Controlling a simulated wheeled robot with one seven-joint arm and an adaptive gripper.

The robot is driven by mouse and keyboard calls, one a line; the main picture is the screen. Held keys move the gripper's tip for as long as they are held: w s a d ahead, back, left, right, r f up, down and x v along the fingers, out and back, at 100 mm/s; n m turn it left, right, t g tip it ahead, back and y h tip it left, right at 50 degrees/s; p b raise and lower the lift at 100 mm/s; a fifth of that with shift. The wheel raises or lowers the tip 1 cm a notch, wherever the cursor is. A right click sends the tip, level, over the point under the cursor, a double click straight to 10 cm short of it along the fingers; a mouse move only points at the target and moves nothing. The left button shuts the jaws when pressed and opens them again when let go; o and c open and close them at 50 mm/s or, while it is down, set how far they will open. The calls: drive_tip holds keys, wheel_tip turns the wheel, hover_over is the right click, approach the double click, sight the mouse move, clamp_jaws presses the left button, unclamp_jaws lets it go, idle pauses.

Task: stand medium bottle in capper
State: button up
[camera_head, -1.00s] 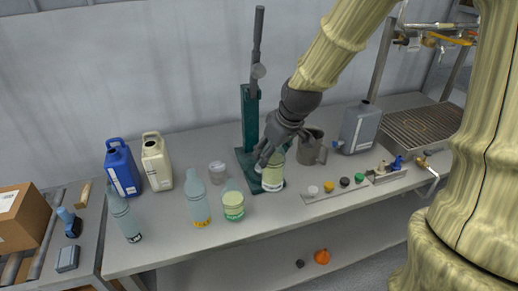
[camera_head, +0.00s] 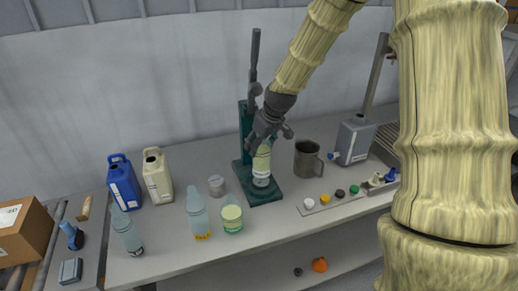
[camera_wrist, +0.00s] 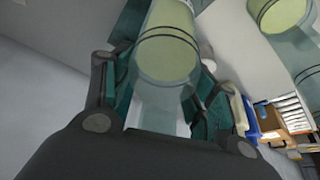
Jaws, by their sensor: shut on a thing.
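The capper (camera_head: 246,117) is a dark green stand with a tall post, a lever and a flat base on the bench. My gripper (camera_head: 262,138) is shut on a bottle with a pale green label (camera_head: 262,168), which I take to be the medium bottle. The bottle is roughly upright at the capper's base, in front of the post; whether its bottom touches the base I cannot tell. In the wrist view the held bottle (camera_wrist: 168,58) lies between the fingers, with green capper parts behind. The bottle's top is hidden by the fingers in the head view.
Left of the capper stand a bottle with a yellow band (camera_head: 198,214), a squat green-labelled bottle (camera_head: 232,216), a grey cup (camera_head: 216,186), and blue (camera_head: 124,182) and cream jugs (camera_head: 157,176). A metal mug (camera_head: 306,160) and a strip of caps (camera_head: 333,198) are at right.

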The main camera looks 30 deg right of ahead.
drive_tip(key=shift+w+d, duration=0.1)
drive_tip(key=shift+w, duration=0.15)
drive_tip(key=shift+f+p, duration=0.2)
drive_tip(key=shift+p, duration=0.2)
drive_tip(key=shift+w+f+p, duration=0.1)
drive_tip(key=shift+f+p, duration=0.55)
drive_tip(key=shift+f, duration=1.05)
drive_tip(key=o, duration=1.6)
drive_tip(key=shift+o, duration=0.2)
drive_tip(key=shift+r, duration=0.2)
drive_tip(key=shift+b+v, duration=1.55)
drive_tip(key=shift+v, duration=4.4)
